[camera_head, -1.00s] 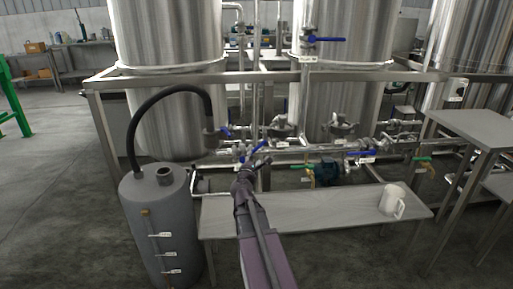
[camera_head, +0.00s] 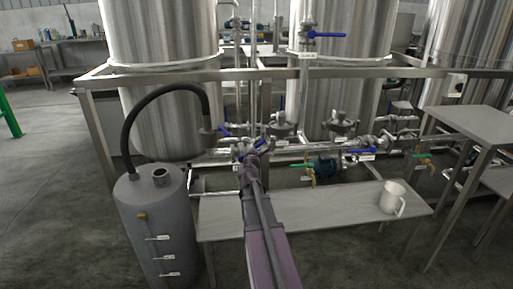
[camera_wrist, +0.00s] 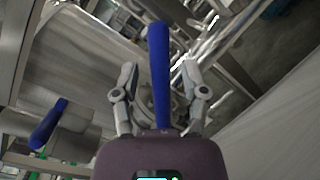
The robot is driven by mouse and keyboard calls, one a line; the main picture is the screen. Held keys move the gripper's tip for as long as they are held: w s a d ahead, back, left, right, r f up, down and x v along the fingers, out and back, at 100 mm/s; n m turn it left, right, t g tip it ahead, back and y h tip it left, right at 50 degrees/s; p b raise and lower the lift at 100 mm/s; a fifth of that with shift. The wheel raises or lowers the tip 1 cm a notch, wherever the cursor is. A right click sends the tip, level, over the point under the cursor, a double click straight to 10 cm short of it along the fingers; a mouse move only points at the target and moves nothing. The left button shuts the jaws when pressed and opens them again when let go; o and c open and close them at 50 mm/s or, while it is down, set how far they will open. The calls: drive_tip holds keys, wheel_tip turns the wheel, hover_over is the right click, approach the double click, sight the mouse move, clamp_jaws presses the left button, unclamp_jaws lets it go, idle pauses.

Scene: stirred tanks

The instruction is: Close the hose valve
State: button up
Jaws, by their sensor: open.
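The black hose (camera_head: 165,92) arches from the grey drum to pipework at the front left tank. In the wrist view my gripper (camera_wrist: 161,75) is open, with one finger on each side of a long blue lever (camera_wrist: 160,72). I cannot tell whether either finger touches it. Another blue handle (camera_wrist: 48,123) is at the left there. Which lever is the hose valve is not clear, and my arm partly hides the pipework.
The grey drum (camera_head: 152,225) stands left of my arm. A low bench (camera_head: 310,215) with a white jug (camera_head: 392,197) is below and right. A metal frame rail (camera_head: 300,73) crosses above the pipework. A side table (camera_head: 480,128) stands at the right.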

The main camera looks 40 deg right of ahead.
clamp_jaws()
drive_tip(key=shift+a, duration=0.1)
